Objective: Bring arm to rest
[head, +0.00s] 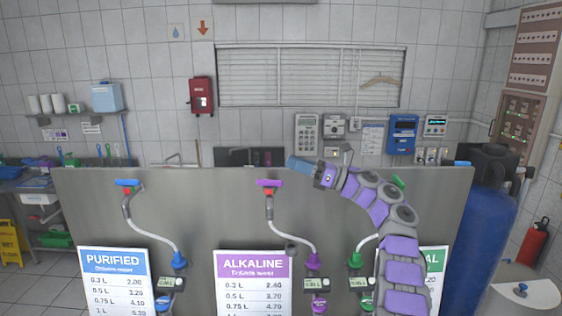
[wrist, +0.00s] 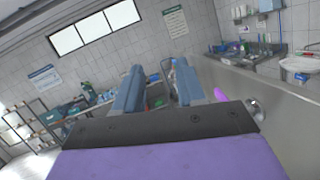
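My arm, purple and grey, rises at the right of the head view and bends over to the left near its top. My gripper (head: 296,167) is at its end, in front of the grey panel's upper edge and a little above and right of the purple tap handle. In the wrist view my gripper (wrist: 159,88) has its two blue fingers apart, with no object seen between them.
The grey rack panel (head: 210,207) carries a blue tap (head: 128,183) and a purple tap (head: 269,183) with hoses. PURIFIED (head: 118,262) and ALKALINE (head: 253,264) signs stand below. A blue tank (head: 487,235) is at right.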

